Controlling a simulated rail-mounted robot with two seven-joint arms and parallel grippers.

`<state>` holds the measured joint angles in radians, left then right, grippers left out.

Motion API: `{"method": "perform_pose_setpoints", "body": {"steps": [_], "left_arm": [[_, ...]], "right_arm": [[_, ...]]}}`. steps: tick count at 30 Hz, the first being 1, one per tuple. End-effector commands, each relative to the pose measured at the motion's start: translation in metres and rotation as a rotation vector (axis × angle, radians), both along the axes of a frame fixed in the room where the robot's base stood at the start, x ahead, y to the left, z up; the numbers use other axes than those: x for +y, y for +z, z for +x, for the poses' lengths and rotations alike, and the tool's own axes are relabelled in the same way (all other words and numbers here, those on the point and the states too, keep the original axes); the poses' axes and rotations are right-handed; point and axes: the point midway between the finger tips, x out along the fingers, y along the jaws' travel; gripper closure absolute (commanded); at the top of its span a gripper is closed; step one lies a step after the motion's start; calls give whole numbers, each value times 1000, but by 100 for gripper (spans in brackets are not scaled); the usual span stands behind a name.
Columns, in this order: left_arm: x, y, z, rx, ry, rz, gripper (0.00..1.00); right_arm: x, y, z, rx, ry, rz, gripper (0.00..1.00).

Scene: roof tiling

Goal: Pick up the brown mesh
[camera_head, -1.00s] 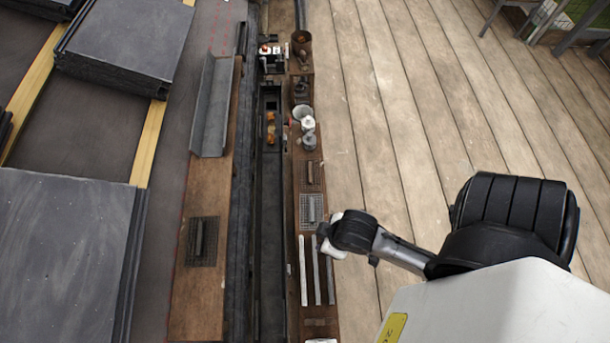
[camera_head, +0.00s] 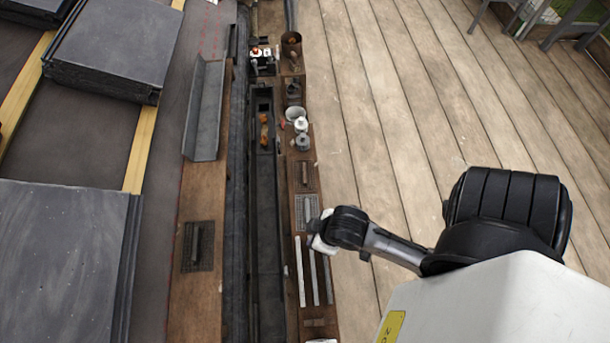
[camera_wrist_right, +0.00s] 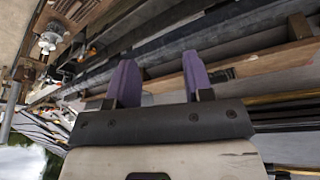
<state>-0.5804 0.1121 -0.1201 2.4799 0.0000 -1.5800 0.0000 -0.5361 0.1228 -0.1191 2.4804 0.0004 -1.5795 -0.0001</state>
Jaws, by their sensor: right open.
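A small brown mesh (camera_head: 306,176) with a bar on it lies on the narrow wooden board right of the dark channel. Just nearer on the same board lies a grey mesh (camera_head: 307,211) with a grey bar. A dark mesh (camera_head: 198,247) with a bar lies on the left board. My right gripper (camera_head: 318,243) is beside the near end of the grey mesh, above the board's right edge; its fingertips are hard to see there. In the right wrist view its two purple fingers (camera_wrist_right: 160,84) are apart with nothing between them. My left gripper is not in view.
Pale strips (camera_head: 314,275) lie on the right board near the gripper. A white pot (camera_head: 295,114) and small containers stand farther along it. A metal gutter piece (camera_head: 205,110) lies on the left board. Slate stacks (camera_head: 60,260) are at the left. The plank deck (camera_head: 400,100) is clear.

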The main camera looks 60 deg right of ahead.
Motion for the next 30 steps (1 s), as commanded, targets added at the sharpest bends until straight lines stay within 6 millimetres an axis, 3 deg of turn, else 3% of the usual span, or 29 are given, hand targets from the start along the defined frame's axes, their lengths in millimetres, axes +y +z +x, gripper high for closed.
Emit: {"method": "perform_pose_setpoints", "body": {"steps": [8, 11, 14, 18, 23, 26, 30], "left_arm": [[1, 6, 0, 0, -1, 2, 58], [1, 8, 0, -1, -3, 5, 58], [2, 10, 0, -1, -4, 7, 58], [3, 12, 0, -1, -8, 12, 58], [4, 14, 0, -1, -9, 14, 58], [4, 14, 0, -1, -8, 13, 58], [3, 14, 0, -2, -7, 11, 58]], "right_arm": [[-23, 66, 99, -247, 47, -97, 53], [-40, 72, 136, -271, 59, -162, 53], [-65, 66, 177, -242, 66, -226, 53], [-109, 41, 225, -145, 52, -280, 53], [-172, -4, 255, 8, -55, -264, 53], [-213, -44, 253, 118, -182, -216, 53], [-256, -109, 220, 273, -414, -120, 53]]}}
